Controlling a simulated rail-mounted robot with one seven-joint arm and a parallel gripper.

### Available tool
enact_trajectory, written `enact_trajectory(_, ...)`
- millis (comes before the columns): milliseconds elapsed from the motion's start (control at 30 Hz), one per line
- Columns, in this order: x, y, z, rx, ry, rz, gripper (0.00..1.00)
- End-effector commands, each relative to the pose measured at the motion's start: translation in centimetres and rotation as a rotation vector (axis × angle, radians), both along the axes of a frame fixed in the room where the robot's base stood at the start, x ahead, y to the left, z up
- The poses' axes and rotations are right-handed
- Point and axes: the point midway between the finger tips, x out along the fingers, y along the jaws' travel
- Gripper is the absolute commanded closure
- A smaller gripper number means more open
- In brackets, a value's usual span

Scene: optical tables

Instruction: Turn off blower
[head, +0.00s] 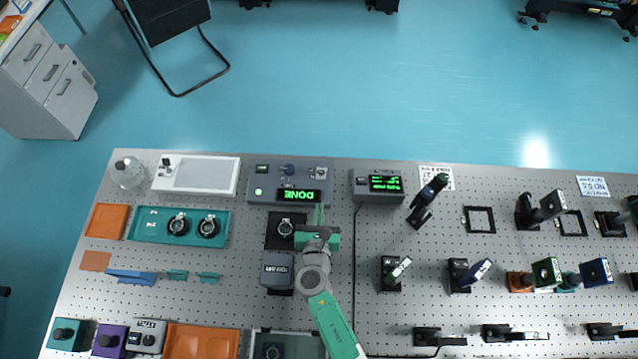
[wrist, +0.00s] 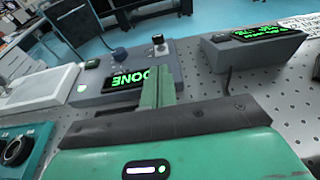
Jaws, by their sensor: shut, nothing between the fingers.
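A grey control box (head: 262,195) stands at the back of the perforated table. Its green display (head: 299,196) reads DONE, upside down in the head view. It carries a blue knob (head: 288,169), a small switch or knob (head: 320,172) and a lit green button (head: 258,191). A dark grey box (head: 277,268) with a white label, possibly reading ION AIR, stands left of my arm. I cannot tell which box is the blower. My gripper (head: 320,208) is shut and empty by the display's front right corner. In the wrist view, its green fingers (wrist: 158,88) partly cover the control box (wrist: 180,78).
A second grey box (head: 364,197) with a green display stands to the right, with a cable running forward. A teal tray (head: 150,235) with two round mounts is at left. A black square mount (head: 273,240) sits just left of my gripper. Several optics stand at right.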

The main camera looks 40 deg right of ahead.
Motion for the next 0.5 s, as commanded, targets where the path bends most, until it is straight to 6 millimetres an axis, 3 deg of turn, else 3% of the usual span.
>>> enact_trajectory(200, 0.5, -0.5, -0.3, 0.002, -0.003, -0.002, 1.00)
enact_trajectory(500, 4.3, -4.6, -2.2, 0.003, -0.006, -0.004, 1.00)
